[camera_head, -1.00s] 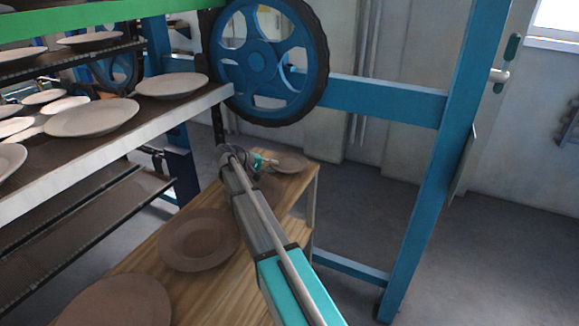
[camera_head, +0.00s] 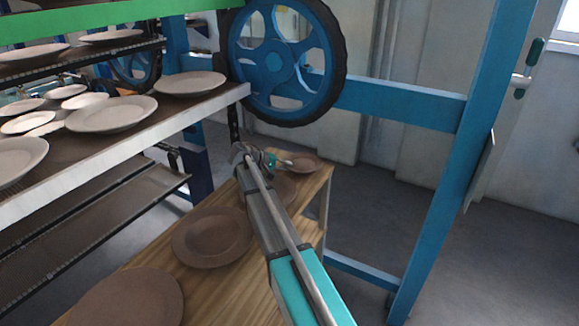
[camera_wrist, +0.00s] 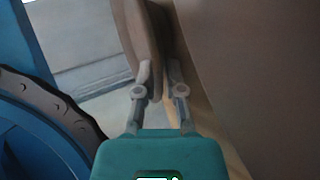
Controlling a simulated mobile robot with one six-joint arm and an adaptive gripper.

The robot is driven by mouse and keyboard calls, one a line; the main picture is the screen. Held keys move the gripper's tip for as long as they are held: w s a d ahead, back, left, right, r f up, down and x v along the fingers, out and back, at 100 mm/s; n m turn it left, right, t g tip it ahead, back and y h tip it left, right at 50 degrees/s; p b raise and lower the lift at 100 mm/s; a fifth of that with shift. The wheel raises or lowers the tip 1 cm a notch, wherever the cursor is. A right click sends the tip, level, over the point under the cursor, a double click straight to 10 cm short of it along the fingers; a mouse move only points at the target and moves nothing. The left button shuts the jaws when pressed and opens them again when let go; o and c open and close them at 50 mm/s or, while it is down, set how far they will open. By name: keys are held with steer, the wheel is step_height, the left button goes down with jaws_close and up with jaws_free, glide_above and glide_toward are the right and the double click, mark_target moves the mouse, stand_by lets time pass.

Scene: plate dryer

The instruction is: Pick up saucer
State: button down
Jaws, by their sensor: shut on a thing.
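The small brown saucer (camera_head: 306,163) is at the far end of the wooden table, at the tip of my gripper (camera_head: 285,163). In the wrist view my gripper (camera_wrist: 161,72) is shut on the rim of the saucer (camera_wrist: 143,35), with one finger on each side of it. From the head view I cannot tell whether the saucer touches the table. Part of my gripper is hidden by my own arm.
Brown plates (camera_head: 212,237) (camera_head: 130,300) lie on the wooden table (camera_head: 225,285). Another brown plate (camera_head: 285,187) is partly behind my arm. A rack shelf (camera_head: 190,108) with white plates is at left. A blue wheel (camera_head: 274,62) and blue frame (camera_head: 440,195) stand close behind and right.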

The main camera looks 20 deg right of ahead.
steer(key=shift+r+p, duration=1.15)
steer(key=shift+r, duration=0.1)
steer(key=s+a+r+p, duration=0.8)
steer(key=s+r+p, duration=0.2)
steer(key=s, duration=0.1)
steer(key=shift+s+r, duration=0.15)
steer(key=shift+s, duration=0.15)
